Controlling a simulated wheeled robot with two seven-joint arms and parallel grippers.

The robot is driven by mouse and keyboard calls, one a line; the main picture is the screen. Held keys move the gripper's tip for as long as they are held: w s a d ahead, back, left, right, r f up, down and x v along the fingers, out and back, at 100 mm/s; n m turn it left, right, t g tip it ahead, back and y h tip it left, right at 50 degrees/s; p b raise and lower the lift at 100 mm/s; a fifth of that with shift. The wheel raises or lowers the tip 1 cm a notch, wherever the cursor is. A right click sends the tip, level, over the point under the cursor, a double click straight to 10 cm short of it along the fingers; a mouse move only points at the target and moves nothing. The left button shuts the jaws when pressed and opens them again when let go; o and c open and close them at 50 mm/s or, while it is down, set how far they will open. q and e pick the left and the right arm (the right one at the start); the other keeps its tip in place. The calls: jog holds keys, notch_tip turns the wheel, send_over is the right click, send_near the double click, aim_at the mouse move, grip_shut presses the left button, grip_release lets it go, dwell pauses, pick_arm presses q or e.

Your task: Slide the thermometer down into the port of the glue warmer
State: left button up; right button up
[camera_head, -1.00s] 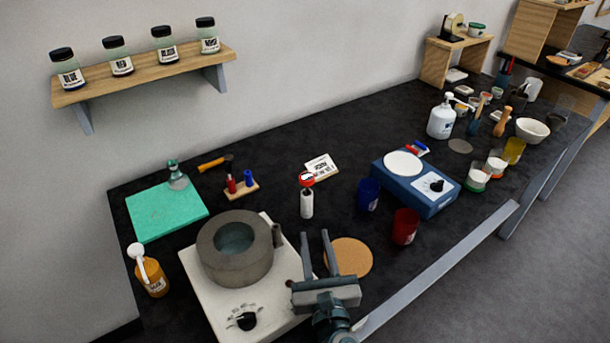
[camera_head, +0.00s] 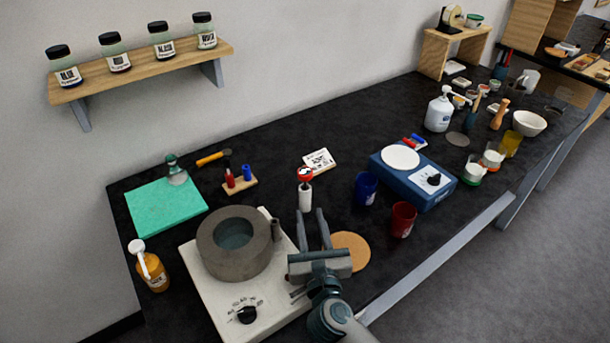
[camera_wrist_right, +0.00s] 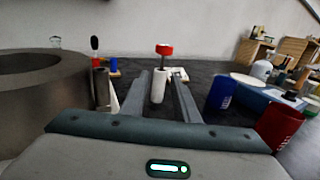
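The thermometer (camera_head: 305,174) has a round red-rimmed head and stands upright in or on a white cylinder (camera_head: 305,198). Its red head also shows in the right wrist view (camera_wrist_right: 164,50). My right gripper (camera_head: 311,213) is open and empty, on the near side of the thermometer. In the right wrist view its fingers (camera_wrist_right: 161,73) point toward the white cylinder, which appears between them. The glue warmer (camera_head: 222,262) has a round grey pot on a white base. Its port, a small grey upright tube (camera_head: 276,230), is on the pot's right side. My left gripper is out of view.
A cork disc (camera_head: 353,252) lies right of my right gripper. A blue cup (camera_head: 366,188), a red cup (camera_head: 402,219) and a blue scale (camera_head: 428,185) stand farther right. A white card (camera_head: 318,161) lies behind the thermometer. A small red-and-blue bottle rack (camera_head: 240,185) stands behind the pot.

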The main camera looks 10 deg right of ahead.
aim_at(305, 183)
jog(key=w+p, duration=0.1)
jog(key=w, duration=0.6)
jog(key=shift+w+d+p, duration=0.35)
jog(key=shift+w+p, duration=0.05)
jog(key=w, duration=0.1)
jog(key=w+p, duration=0.2)
jog(key=w, duration=0.1)
jog(key=shift+d+r, duration=0.2)
jog(key=shift+d, duration=0.15)
jog(key=shift+w+f, duration=0.1)
jog(key=shift+w, duration=0.5)
grip_shut()
